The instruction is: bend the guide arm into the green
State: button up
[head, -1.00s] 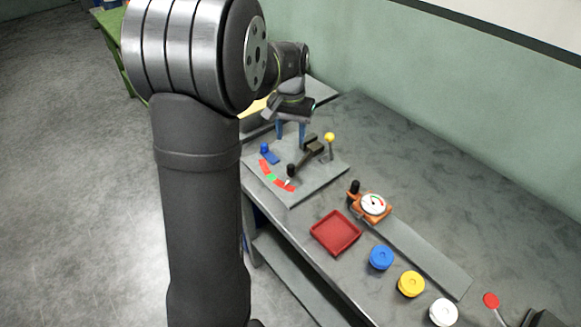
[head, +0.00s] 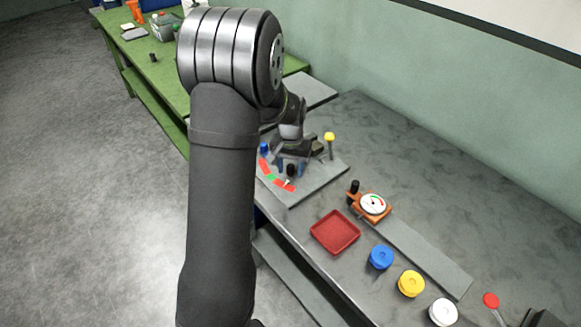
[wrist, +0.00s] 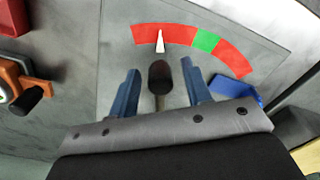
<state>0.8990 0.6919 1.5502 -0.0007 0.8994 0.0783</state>
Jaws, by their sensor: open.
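The guide arm's dark knob (wrist: 160,76) stands between the two blue fingers of my gripper (wrist: 162,84) in the wrist view, with a gap on each side. My gripper is open and also shows over the grey plate in the head view (head: 289,167). The white pointer (wrist: 160,42) lies on the long red part of the curved scale (wrist: 150,33), left of the green band (wrist: 205,41) in the wrist view. A shorter red part is beyond the green. The arm's pivot end is hidden by my gripper.
A blue block (wrist: 237,92) sits beside the scale's far end. A yellow-knobbed lever (head: 330,137) stands behind my gripper. An orange dial gauge (head: 371,205), a red tray (head: 335,232) and several spools, one blue (head: 381,257), are nearer the camera.

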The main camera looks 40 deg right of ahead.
jog(key=shift+c, duration=0.5)
grip_shut()
jog(key=shift+w+a+m, duration=0.25)
jog(key=shift+w+m, duration=0.65)
jog(key=shift+w, duration=0.25)
jog(key=shift+w+a+m, duration=0.1)
jog(key=shift+w+m, duration=0.9)
jog(key=shift+w, duration=0.1)
jog(key=shift+r, duration=0.1)
jog(key=shift+o, duration=0.5)
grip_release()
jog(key=shift+r, duration=0.1)
notch_tip(320, 180, up, 17)
